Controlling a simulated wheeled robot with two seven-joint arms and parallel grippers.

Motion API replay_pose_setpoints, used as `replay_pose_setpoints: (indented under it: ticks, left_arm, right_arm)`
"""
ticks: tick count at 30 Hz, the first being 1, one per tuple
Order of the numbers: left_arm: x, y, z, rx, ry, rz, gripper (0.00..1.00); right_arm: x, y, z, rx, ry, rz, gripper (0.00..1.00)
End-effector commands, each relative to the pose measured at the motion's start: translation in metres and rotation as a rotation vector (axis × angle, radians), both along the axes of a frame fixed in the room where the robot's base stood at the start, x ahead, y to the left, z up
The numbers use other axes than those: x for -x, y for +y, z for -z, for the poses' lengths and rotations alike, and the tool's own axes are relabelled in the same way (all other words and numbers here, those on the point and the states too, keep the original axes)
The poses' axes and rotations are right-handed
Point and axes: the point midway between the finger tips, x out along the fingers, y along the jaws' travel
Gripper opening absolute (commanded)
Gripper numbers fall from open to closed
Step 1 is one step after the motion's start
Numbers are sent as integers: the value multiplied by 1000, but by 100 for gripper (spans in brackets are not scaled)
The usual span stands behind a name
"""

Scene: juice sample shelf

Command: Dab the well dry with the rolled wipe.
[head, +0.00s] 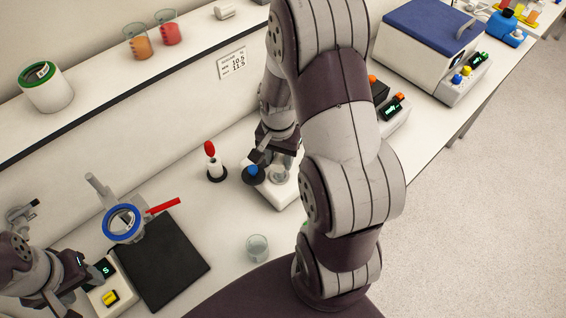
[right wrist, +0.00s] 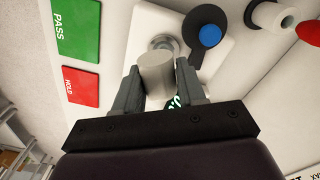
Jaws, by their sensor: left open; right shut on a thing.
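My right gripper (right wrist: 158,88) is shut on a white cylinder, the rolled wipe (right wrist: 157,75). In the right wrist view the wipe's far end points at the round metallic well (right wrist: 164,42) of a white instrument (right wrist: 138,22) and partly hides it. I cannot tell whether they touch. A black lid with a blue knob (right wrist: 209,36) stands beside the well. In the head view my right gripper (head: 270,156) is low over the instrument, next to the blue-knobbed lid (head: 253,172). My left gripper (head: 82,284) is open at the lower left, by a small box with a green display.
A red-topped holder (head: 213,165) stands left of the instrument. A glass beaker (head: 257,248), a black mat (head: 160,262) and a blue-ringed magnifier (head: 122,223) are nearer. Green PASS (right wrist: 76,28) and red HOLD (right wrist: 81,85) patches lie beside the instrument. Juice beakers (head: 138,43) stand on the shelf.

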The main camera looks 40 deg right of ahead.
Motion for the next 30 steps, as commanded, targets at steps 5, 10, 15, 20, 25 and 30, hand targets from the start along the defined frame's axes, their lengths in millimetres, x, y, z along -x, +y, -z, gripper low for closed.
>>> replay_pose_setpoints:
  ticks: [5, 10, 15, 20, 25, 30]
  left_arm:
    - [0, 0, 5, 0, 0, 0, 52]
    - [0, 0, 21, 0, 0, 1, 52]
    - [0, -1, 42, 0, 0, 0, 52]
    - [0, -1, 53, 0, 0, 0, 52]
    - [0, -1, 52, 0, 0, 0, 52]
    - [0, -1, 51, 0, 0, 0, 52]
  right_arm:
    - [-9, -4, 4, 0, 0, -47, 11]
    - [-9, -4, 20, 1, 0, -49, 11]
    - [-9, -4, 43, 0, -1, -48, 11]
    - [-8, -4, 55, 0, -1, -48, 11]
    - [-8, -4, 53, 0, -1, -48, 11]
    - [-8, -4, 53, 0, -1, -48, 11]
